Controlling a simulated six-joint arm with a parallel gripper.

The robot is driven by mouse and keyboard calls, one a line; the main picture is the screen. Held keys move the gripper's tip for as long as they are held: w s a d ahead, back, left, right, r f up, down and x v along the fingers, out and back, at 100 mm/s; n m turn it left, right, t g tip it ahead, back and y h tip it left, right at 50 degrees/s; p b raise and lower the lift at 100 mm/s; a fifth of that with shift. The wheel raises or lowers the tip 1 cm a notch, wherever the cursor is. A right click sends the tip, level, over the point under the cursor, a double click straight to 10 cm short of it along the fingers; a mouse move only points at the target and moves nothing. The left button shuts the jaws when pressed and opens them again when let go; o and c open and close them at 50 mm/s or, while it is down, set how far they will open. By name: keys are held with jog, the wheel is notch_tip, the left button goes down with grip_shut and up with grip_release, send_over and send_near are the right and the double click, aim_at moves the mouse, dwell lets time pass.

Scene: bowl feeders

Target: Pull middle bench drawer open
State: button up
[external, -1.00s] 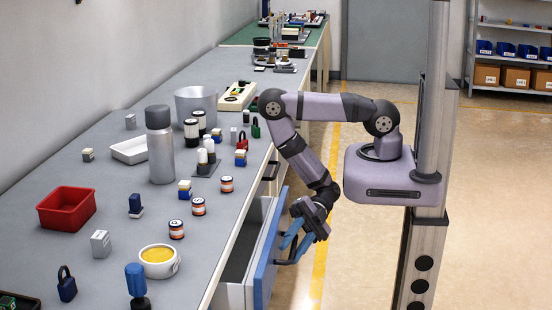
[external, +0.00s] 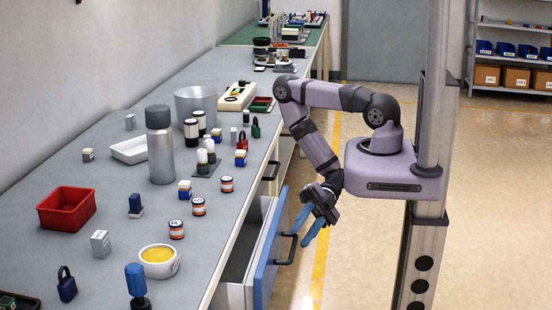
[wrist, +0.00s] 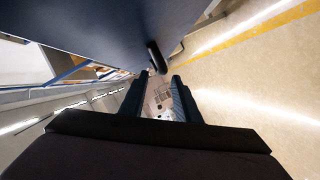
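A bench drawer (external: 268,262) with a blue front stands pulled out from the bench, its grey inside partly visible. In the wrist view its blue-grey front (wrist: 110,30) fills the upper left. Its dark bar handle (external: 288,250) faces the aisle; it also shows in the wrist view (wrist: 157,57), just beyond the fingertips. My gripper (external: 299,236) has its blue fingers apart and empty, at the aisle side of the drawer front, close above the handle and apart from it. In the wrist view my gripper (wrist: 160,82) has an open gap between its fingers.
The grey benchtop (external: 110,190) holds a red bin (external: 66,209), a steel bottle (external: 160,150), a yellow-filled bowl (external: 159,262) and several small items. Another dark handle (external: 270,171) is farther back on the bench front. The aisle floor (external: 370,270) right of the drawer is clear.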

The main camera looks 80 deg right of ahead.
aim_at(293, 248)
jog(key=shift+s+d, duration=0.1)
jog(key=shift+d, duration=0.1)
dwell(0.4)
jog(key=shift+s+a+f+n+t+y+b, duration=0.15)
jog(key=shift+n+t+y+b, duration=0.1)
jog(key=shift+n+b, duration=0.25)
jog(key=shift+s+a+f+n+t+y+b, duration=0.15)
jog(key=shift+n+t+b, duration=0.15)
jog(key=shift+n, duration=0.4)
jog(key=shift+a+f+n+t+y+b, duration=0.15)
jog(key=shift+n+t+y+b, duration=0.1)
jog(key=shift+n+b, duration=0.25)
jog(key=shift+a, duration=0.15)
jog(key=shift+b+x, duration=0.3)
jog(key=shift+x, duration=3.15)
jog(key=shift+w+f, duration=0.1)
jog(key=shift+c, duration=0.2)
